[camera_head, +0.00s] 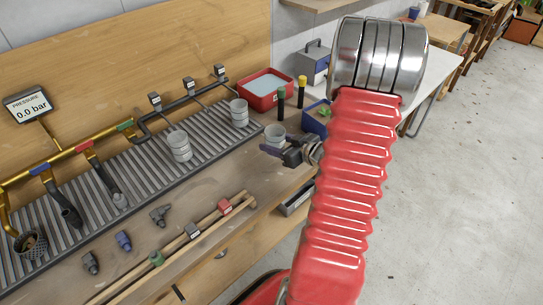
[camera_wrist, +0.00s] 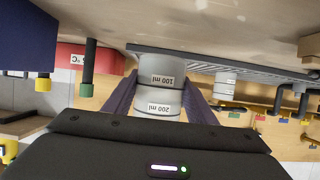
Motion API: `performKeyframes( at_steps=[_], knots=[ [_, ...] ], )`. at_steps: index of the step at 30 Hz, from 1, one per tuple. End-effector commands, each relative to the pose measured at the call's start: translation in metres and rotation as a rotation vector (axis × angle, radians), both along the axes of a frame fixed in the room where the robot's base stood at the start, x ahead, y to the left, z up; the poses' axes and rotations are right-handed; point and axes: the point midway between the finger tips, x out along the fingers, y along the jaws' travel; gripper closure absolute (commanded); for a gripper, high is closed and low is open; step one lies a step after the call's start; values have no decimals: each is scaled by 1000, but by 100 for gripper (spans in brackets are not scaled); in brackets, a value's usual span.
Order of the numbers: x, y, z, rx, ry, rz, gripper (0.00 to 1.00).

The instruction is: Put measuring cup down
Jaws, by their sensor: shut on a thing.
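My gripper (camera_head: 279,146) is shut on a pale grey measuring cup (camera_head: 275,133), held upright near the bench's right end. In the wrist view, which is upside down, the cup (camera_wrist: 161,84) shows "100 ml" and "200 ml" labels between my purple fingers (camera_wrist: 158,97). I cannot tell whether its base touches the bench. Two similar cups stand on the slatted grate: one in the middle (camera_head: 179,147), one farther back (camera_head: 239,113). My red arm covers part of the right side in the head view.
A red tub of water (camera_head: 266,86) and two dark posts with green (camera_head: 281,97) and yellow (camera_head: 302,90) tops stand behind the cup. A blue bin (camera_head: 316,118) is at the right. Pipes line the grate (camera_head: 150,165). Bare bench (camera_head: 225,170) lies in front of the grate.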

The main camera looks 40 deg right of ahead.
Motion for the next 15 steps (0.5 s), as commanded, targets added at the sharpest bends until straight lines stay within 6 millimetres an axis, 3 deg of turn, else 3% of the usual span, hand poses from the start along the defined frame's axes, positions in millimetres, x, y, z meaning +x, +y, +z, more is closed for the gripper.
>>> performKeyframes(
  at_steps=[15],
  knots=[
    [1,0,-10,-1,-1,1,74]
  ],
)
